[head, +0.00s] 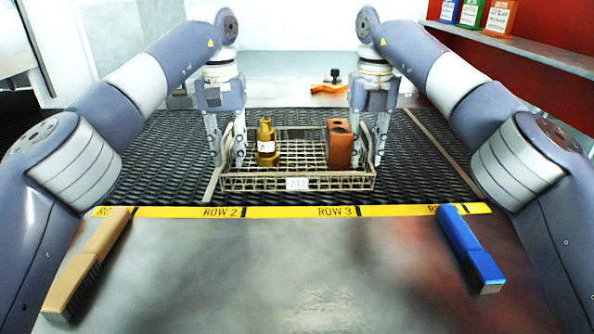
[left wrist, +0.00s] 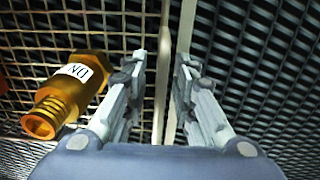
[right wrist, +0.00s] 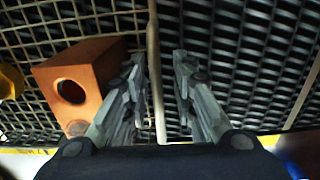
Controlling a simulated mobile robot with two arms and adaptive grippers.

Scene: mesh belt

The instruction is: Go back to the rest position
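A wire basket (head: 298,183) with a white label stands on the dark mesh belt. It holds a brass fitting (head: 266,143) on the left and a copper-brown block (head: 339,146) with a round hole on the right. My left gripper (head: 228,158) points down at the basket's left side, fingers apart. In the left wrist view the basket's rim (left wrist: 161,95) runs between the fingers with a gap visible. My right gripper (head: 369,158) stands likewise at the right side. In the right wrist view the rim (right wrist: 154,80) lies between its parted fingers, nearer the left one.
A yellow strip (head: 290,211) with row labels edges the belt (head: 180,135). A tan brush (head: 90,262) lies front left and a blue tool (head: 468,246) front right on the grey table. An orange item (head: 328,88) is behind the basket.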

